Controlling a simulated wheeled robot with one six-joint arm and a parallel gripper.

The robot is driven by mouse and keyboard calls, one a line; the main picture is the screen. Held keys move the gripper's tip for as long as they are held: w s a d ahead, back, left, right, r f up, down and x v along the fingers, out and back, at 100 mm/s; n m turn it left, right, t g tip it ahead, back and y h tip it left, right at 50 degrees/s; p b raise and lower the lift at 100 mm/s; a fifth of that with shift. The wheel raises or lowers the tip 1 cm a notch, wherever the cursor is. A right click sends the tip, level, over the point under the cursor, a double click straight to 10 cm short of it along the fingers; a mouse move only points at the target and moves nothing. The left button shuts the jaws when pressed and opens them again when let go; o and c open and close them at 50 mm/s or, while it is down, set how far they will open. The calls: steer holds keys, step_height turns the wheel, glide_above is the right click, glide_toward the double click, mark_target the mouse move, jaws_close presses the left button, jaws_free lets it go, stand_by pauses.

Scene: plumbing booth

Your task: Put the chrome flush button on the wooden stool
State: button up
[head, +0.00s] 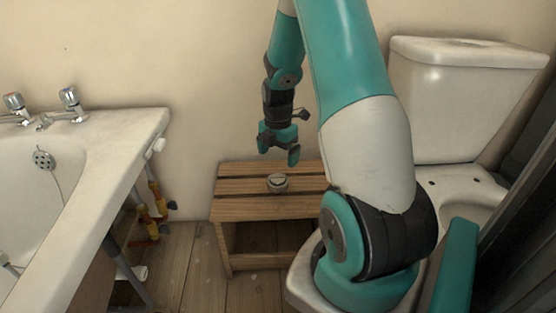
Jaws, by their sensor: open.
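The chrome flush button (277,183) is a small round metal piece resting on the slatted top of the wooden stool (235,206). The stool stands against the back wall, between the bath and the toilet. My gripper (278,158) hangs above the stool, pointing down, with its teal fingers apart. It is empty and looks clear of the button, with a gap below the fingertips. My arm hides part of the right side of the stool.
A white bath (90,165) with taps stands at the left, with pipes and orange-yellow fittings (157,200) beneath its end. A white toilet cistern (460,105) and bowl stand at the right, partly behind my arm. The floorboards (185,275) in front of the stool look clear.

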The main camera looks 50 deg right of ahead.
steer(key=w+a+r+m+t+y, duration=0.1)
steer(key=a+r+m, duration=0.1)
steer(key=a+r, duration=0.6)
steer(key=a+r+m+y, duration=0.1)
steer(key=a+r+m, duration=0.3)
steer(key=a, duration=0.9)
steer(key=s+a+r+m+y, duration=0.1)
steer(key=s+a+r, duration=0.3)
steer(key=s+a, duration=0.4)
steer(key=s+a+r+m+g+y, duration=0.1)
steer(key=s+a+r+m, duration=0.2)
steer(key=s+a, duration=0.5)
steer(key=shift+a+r+m+p, duration=0.35)
steer(key=shift+a+m+p, duration=0.05)
steer(key=shift+a, duration=0.25)
steer(key=shift+s+r, duration=0.1)
